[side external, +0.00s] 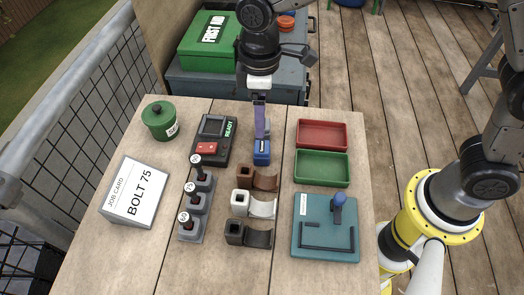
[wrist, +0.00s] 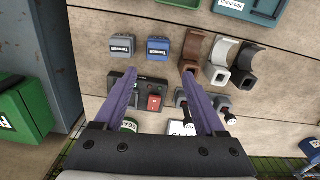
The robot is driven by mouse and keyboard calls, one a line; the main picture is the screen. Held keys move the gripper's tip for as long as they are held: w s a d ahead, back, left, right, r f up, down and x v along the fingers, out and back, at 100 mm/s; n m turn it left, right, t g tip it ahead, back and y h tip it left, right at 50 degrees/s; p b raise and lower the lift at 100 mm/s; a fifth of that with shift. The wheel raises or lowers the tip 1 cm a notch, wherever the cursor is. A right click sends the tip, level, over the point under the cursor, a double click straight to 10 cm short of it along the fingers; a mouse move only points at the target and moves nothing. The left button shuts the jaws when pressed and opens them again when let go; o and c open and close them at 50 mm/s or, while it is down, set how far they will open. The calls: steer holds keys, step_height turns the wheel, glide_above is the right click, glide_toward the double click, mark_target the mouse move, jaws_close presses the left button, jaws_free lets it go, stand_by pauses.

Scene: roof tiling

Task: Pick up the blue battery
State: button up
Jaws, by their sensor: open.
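The blue battery (side external: 262,153) lies on the wooden table below my gripper in the side view, with a white label on it. In the wrist view the blue battery (wrist: 158,48) lies just beyond the fingertips, beside a grey battery (wrist: 121,48) of like shape. My gripper (side external: 262,133) points down with its purple fingers. In the wrist view my gripper (wrist: 158,78) is open, with nothing held between the fingers. The fingers look apart from the battery, but the exact height gap is hard to tell.
A black device with a red button (side external: 207,148) stands left of the battery. Brown, white and black holders (side external: 243,178) stand in front. Red (side external: 322,122) and green (side external: 322,183) trays are at right. Several small switches (side external: 203,180) and a job card (side external: 135,200) are at left.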

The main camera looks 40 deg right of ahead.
mark_target(262, 146)
steer(key=f, duration=1.3)
steer(key=shift+d, duration=0.25)
steer(key=shift+w+r, duration=0.1)
jaws_close()
